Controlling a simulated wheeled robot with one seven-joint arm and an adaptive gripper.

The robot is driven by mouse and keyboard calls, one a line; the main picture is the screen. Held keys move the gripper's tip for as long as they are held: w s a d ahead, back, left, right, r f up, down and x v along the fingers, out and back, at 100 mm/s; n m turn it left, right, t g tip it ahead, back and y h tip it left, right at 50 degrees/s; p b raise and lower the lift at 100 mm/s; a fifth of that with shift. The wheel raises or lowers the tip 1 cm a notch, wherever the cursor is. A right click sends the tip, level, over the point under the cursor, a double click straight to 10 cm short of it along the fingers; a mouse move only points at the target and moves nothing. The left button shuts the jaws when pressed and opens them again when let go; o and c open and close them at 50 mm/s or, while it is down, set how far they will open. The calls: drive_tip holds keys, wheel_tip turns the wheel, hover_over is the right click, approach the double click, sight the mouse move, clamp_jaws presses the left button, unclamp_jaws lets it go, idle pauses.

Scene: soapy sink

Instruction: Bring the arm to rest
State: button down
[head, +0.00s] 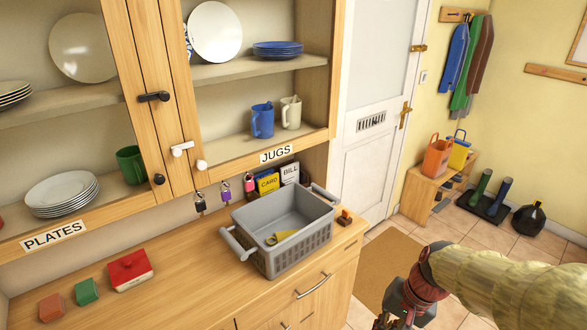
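My arm reaches in from the lower right of the head view, wrapped in a pale yellow cover with a red and dark wrist. My gripper (392,318) hangs at the bottom edge, in front of the drawer unit and over the floor. Its fingers are mostly cut off by the frame, so I cannot tell if they are open or shut. I see nothing held in the part that shows.
A grey basket (256,251) with a yellow item inside stands on the wooden counter (185,283), left of my gripper. A red box (130,270) lies farther left. Shelves with plates and jugs rise behind. A bench (423,192) stands by the far wall.

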drive_tip(key=s+r+n+t+h, duration=0.1)
drive_tip(key=s+r+n+t, duration=0.1)
drive_tip(key=s+r, duration=0.2)
drive_tip(key=s+r+n+t+h, duration=0.1)
drive_tip(key=s+r, duration=0.4)
drive_tip(key=r, duration=0.5)
drive_tip(key=shift+a+r+n+t+h, duration=0.15)
drive_tip(key=shift+a+n+t+h, duration=0.15)
drive_tip(key=shift+n+t, duration=0.8)
